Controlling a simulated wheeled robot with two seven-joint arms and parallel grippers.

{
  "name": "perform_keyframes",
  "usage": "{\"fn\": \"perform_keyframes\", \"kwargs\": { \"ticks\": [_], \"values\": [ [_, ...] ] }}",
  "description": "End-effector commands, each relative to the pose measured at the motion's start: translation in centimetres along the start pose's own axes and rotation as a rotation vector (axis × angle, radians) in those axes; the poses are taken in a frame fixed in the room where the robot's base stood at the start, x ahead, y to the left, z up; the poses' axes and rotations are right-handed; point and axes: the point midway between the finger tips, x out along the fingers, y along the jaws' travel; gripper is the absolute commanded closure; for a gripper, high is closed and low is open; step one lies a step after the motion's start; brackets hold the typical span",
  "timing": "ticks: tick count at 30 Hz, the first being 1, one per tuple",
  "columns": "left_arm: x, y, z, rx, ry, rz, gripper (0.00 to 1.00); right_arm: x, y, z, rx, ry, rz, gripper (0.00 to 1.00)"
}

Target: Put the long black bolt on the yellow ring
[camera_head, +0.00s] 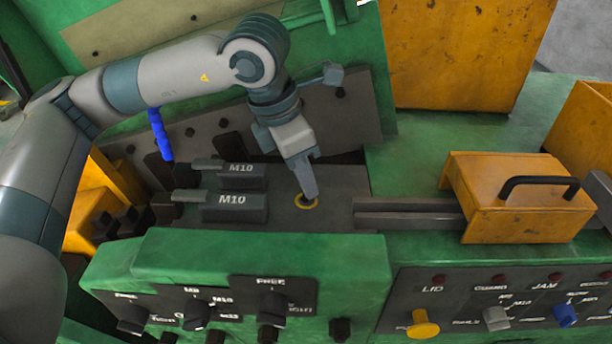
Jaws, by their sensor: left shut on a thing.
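My left gripper (309,188) points down from above and is shut, with its fingertips right over the yellow ring (297,205). The ring is a thin circle on the dark grey plate (342,205). What it holds appears to be the long black bolt, seen only as a small dark bit at the fingertips, over the ring. The fingers hide most of it, and I cannot tell whether it touches the plate. My right gripper is not in view.
Two grey blocks marked M10 (235,207) lie left of the ring. An orange cover with a black handle (510,222) stands to the right. A green panel with knobs (272,258) is in front, and a blue handle (160,135) hangs at the left.

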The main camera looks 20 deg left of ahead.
Motion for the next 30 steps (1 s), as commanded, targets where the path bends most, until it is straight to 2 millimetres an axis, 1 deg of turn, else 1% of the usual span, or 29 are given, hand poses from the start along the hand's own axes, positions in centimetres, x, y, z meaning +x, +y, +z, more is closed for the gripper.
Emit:
{"fn": "perform_keyframes", "kwargs": {
  "ticks": [5, 6, 7, 8, 17, 23, 26, 30],
  "values": [
    [0.3, 0.0, -0.1, 0.0, 0.0, 0.0, 1.0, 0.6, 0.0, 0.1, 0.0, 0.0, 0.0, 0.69],
    [0.2, 0.0, 0.0, 0.0, 0.0, 0.0, 0.86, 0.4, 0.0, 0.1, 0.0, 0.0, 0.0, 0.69],
    [0.2, 0.0, 0.0, 0.0, 0.0, 0.0, 0.79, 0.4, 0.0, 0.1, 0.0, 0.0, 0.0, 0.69],
    [0.2, 0.0, 0.0, 0.0, 0.0, 0.0, 0.74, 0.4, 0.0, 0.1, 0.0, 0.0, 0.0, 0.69],
    [0.2, 0.0, 0.0, 0.0, 0.0, 0.0, 0.74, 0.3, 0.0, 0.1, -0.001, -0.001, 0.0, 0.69],
    [-0.3, 0.0, 0.1, 0.0, 0.0, 0.0, 0.74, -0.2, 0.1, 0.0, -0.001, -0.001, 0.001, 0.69],
    [-1.1, 0.1, 0.1, -0.001, -0.003, 0.001, 0.74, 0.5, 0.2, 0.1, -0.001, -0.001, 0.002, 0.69],
    [-3.1, 0.0, 0.1, 0.0, -0.005, 0.001, 0.74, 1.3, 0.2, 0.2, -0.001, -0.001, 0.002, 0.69]
  ]
}}
